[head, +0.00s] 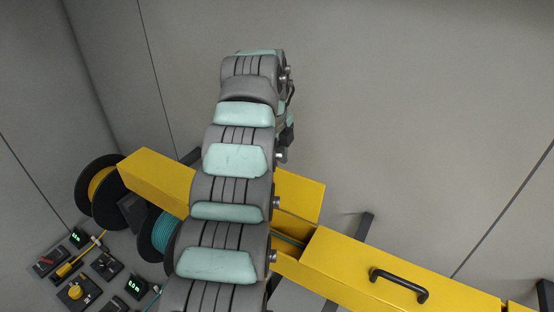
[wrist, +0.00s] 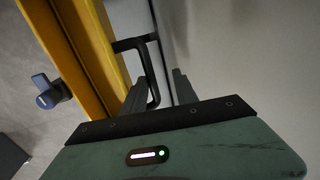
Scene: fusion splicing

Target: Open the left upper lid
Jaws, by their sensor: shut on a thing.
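The left upper lid (head: 301,193) is a yellow panel on a long yellow duct. My arm crosses it and hides its middle in the head view. Its right end appears raised, beside a gap where thin cables show. In the wrist view the yellow panel (wrist: 98,45) carries a black bar handle (wrist: 151,62). My gripper (wrist: 160,88) has its two dark fingers on either side of this handle and is shut on it. My gripper's fingers are hidden behind my arm in the head view.
A second yellow lid (head: 345,265) with its own black handle (head: 400,284) lies to the right. Spools with yellow fibre (head: 98,190) and teal fibre (head: 157,233) stand at the left, near several small devices. The grey wall behind is bare.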

